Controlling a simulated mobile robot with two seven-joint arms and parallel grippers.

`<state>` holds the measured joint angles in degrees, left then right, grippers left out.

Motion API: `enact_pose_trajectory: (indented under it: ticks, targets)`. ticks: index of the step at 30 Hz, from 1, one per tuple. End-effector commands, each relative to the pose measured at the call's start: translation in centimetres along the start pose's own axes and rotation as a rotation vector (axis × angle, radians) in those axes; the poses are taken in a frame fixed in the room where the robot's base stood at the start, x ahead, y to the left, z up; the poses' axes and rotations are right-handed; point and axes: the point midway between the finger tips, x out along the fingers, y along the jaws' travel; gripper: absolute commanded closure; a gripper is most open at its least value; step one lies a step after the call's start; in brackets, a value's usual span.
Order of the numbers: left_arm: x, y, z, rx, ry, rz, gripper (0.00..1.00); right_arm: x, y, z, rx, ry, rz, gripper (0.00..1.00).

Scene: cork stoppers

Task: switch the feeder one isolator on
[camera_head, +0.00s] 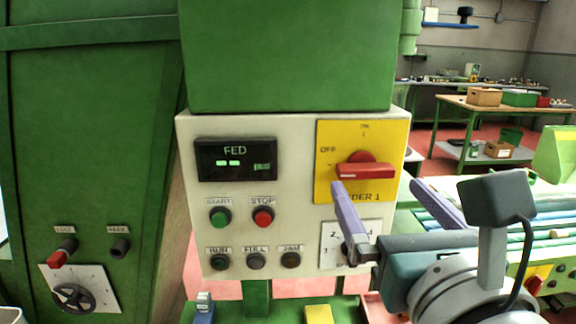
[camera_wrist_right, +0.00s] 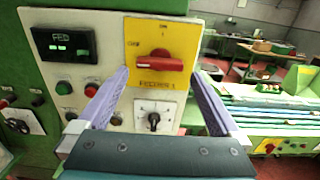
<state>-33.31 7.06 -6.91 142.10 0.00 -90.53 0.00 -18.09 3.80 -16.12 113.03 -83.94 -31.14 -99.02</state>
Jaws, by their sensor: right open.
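The feeder one isolator is a red rotary handle (camera_head: 365,171) on a yellow plate (camera_head: 326,128) at the upper right of a cream control panel. The handle lies horizontal, in line with the OFF mark at its left; the ON mark is above it. It also shows in the wrist view (camera_wrist_right: 158,64). My right gripper (camera_head: 376,183) is open and empty in front of the panel. In the wrist view its fingers (camera_wrist_right: 160,71) appear on either side of the handle, seemingly short of it. One finger covers part of the FEEDER 1 label in the head view. My left gripper is out of view.
The panel also carries a FED display (camera_head: 236,159), a green START button (camera_head: 220,215), a red STOP button (camera_head: 263,217) and several lamps. A smaller black selector (camera_wrist_right: 153,121) sits below the isolator. Green machine bodywork stands left and above; a conveyor (camera_wrist_right: 275,112) lies right.

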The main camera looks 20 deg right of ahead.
Motion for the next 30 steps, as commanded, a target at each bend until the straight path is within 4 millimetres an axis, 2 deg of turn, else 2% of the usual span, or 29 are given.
enact_pose_trajectory:
  ticks: [3,9,19,30]
  targets:
    - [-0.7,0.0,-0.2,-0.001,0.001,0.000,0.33,2.3,0.0,0.3,0.001,-0.003,0.000,0.00]
    - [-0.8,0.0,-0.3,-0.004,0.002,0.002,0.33,4.4,0.0,0.0,0.002,0.000,-0.001,0.00]
    - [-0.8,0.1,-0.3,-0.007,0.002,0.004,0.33,4.8,0.0,-0.1,0.003,0.001,-0.001,0.00]
    - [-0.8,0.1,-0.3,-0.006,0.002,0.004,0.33,4.7,0.0,-0.1,0.003,0.001,-0.001,0.42]
